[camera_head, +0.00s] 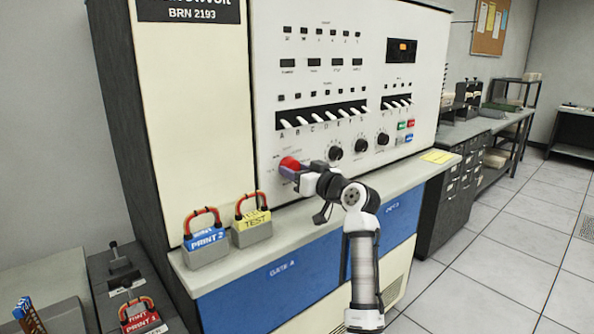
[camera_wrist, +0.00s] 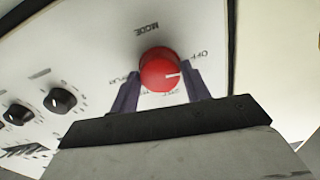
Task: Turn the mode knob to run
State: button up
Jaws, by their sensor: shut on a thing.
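The red mode knob (camera_head: 289,163) sits at the lower left of the white control panel. It also shows in the wrist view (camera_wrist: 160,72), with a white pointer line toward the right side of that picture and the word MODE above it. Labels around it are partly hidden; one on the right reads OFF, and others are hard to read. My gripper (camera_head: 291,171) reaches the panel from the right. In the wrist view its two dark fingers (camera_wrist: 161,90) stand on either side of the knob, shut on it.
Black knobs (camera_head: 335,152) sit right of the mode knob, below a row of white switches (camera_head: 323,117). The ledge (camera_head: 300,224) under the panel carries a blue PRINT 2 block (camera_head: 207,240) and a yellow TEST block (camera_head: 252,227) with red handles. The ledge between the blocks and my arm is clear.

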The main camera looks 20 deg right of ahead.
jog(key=m+p, duration=0.2)
jog(key=m, duration=0.2)
jog(key=shift+r+m, duration=0.15)
jog(key=shift+m, duration=0.25)
jog(key=shift+m+p, duration=0.8)
jog(key=shift+m, duration=0.6)
jog(key=o, duration=1)
jog(key=b+v, duration=0.4)
jog(key=v, duration=1)
